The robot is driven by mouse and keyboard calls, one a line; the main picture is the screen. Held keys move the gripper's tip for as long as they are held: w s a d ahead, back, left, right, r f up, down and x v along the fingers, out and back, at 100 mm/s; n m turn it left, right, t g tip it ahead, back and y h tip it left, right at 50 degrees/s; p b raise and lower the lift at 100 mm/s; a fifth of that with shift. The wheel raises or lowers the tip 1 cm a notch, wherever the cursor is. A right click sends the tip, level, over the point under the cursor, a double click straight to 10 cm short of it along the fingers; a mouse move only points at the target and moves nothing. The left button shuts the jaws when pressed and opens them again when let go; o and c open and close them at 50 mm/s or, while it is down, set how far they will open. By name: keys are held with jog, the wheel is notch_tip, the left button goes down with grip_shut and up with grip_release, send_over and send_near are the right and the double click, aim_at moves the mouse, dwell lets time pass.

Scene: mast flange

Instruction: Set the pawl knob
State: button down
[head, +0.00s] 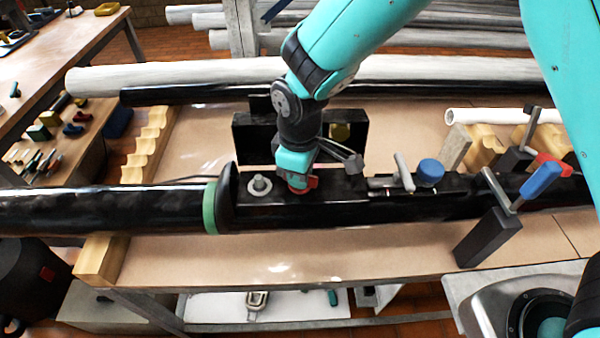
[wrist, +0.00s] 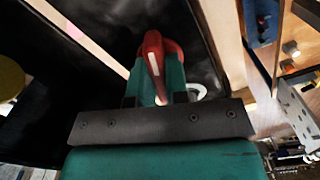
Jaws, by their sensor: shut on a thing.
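The red knob (head: 311,182), which I take as the pawl knob, sits on top of the black block (head: 280,212) on the long dark tube. My gripper (head: 297,176) points down onto it from above and is shut on it. In the wrist view the knob (wrist: 152,45) is red and rounded, with a pale stripe along its raised bar. The teal fingers of my gripper (wrist: 157,82) are around its near part and hide some of it. The knob's base and any markings beside it cannot be made out.
A grey bolt (head: 260,185) stands left of the knob. A dark grey lever (head: 352,161), a T-handle (head: 403,172) and a blue knob (head: 430,172) lie to the right. A blue-handled clamp (head: 540,180) stands farther right. The bench front (head: 270,262) is clear.

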jog(key=shift+n, duration=2.2)
jog(key=c, duration=1.1)
grip_release()
notch_tip(320, 180, up, 18)
jog(key=b, duration=0.2)
jog(key=shift+f+b, duration=0.25)
jog(key=shift+b, duration=0.15)
jog(key=shift+d, duration=0.1)
jog(key=s+d+m+y, duration=0.1)
jog(key=s+d+m, duration=0.2)
jog(key=s, duration=0.2)
jog(key=s+d+m+y, duration=0.1)
jog(key=s+d+m, duration=0.3)
jog(key=s, duration=0.2)
jog(key=s+d+m+y, duration=0.2)
jog(key=s+d+m, duration=0.1)
jog(key=s, duration=0.3)
jog(key=shift+d+f+m, duration=0.3)
jog(key=shift+d, duration=0.4)
